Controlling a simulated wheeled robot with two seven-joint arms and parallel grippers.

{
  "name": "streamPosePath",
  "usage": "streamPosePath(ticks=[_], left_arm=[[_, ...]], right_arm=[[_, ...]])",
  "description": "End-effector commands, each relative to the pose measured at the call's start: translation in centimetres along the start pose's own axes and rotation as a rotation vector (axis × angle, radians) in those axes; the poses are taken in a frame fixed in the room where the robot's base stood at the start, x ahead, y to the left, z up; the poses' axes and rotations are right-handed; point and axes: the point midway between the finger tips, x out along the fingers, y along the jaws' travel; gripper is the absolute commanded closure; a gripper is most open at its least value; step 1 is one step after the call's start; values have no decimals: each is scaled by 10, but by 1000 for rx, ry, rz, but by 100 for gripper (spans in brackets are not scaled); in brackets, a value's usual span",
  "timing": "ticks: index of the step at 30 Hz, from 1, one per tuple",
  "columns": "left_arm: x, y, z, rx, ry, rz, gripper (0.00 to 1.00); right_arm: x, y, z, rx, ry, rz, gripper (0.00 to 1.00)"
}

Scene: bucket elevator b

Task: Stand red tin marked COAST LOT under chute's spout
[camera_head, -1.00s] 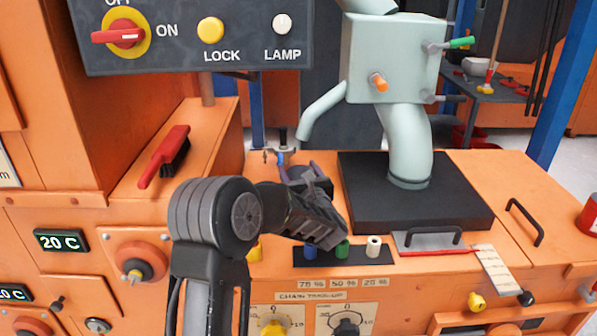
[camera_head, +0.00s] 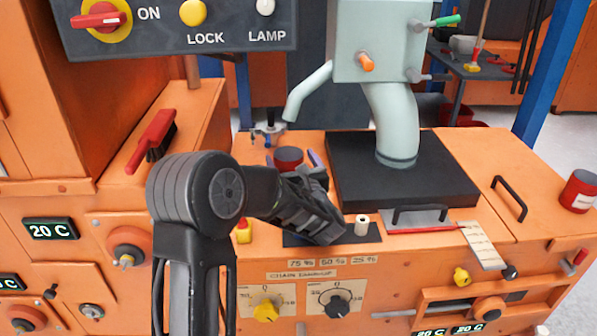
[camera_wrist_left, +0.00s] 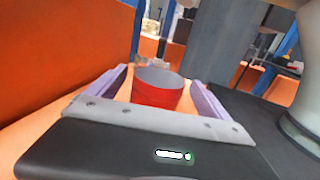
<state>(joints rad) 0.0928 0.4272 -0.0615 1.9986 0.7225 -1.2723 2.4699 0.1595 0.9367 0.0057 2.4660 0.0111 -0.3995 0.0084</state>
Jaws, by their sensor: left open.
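A red tin (camera_head: 288,157) with a dark top stands on the orange bench, left of the black plinth. In the left wrist view this open-topped red tin (camera_wrist_left: 157,90) is upright between the two purple fingers of my left gripper (camera_wrist_left: 160,80). The fingers are apart, with a gap visible on each side of the tin. In the head view my left gripper (camera_head: 294,163) partly hides the tin's lower part. No lettering on it can be read. The chute's pale grey-green spout (camera_head: 308,92) slants down left, its mouth above and behind the tin. My right gripper is not seen.
Another red tin (camera_head: 580,191) with a pale label stands at the far right; its label is unreadable. The black plinth (camera_head: 435,190) carries the chute's thick pipe. A red brush (camera_head: 152,141) lies on the left ledge. A small clamp-like fixture (camera_head: 268,130) stands behind the tin.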

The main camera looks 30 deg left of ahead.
Motion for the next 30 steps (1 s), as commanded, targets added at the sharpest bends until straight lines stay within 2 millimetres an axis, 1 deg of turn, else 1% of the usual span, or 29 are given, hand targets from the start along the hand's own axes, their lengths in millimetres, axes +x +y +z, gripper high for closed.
streamPosePath(ticks=[1,6,9,12,15,30], left_arm=[[-12,-1,2,1,0,-4,9],[-47,-1,1,0,-1,-4,9],[-61,-1,-1,0,-2,-4,9],[-69,-1,0,-1,-1,-2,9],[-72,0,0,0,-1,-1,9],[-71,0,0,1,0,0,9]], right_arm=[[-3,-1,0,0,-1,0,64],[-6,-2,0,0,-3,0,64],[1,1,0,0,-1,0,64],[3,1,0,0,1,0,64],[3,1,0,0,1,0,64],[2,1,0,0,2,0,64]])
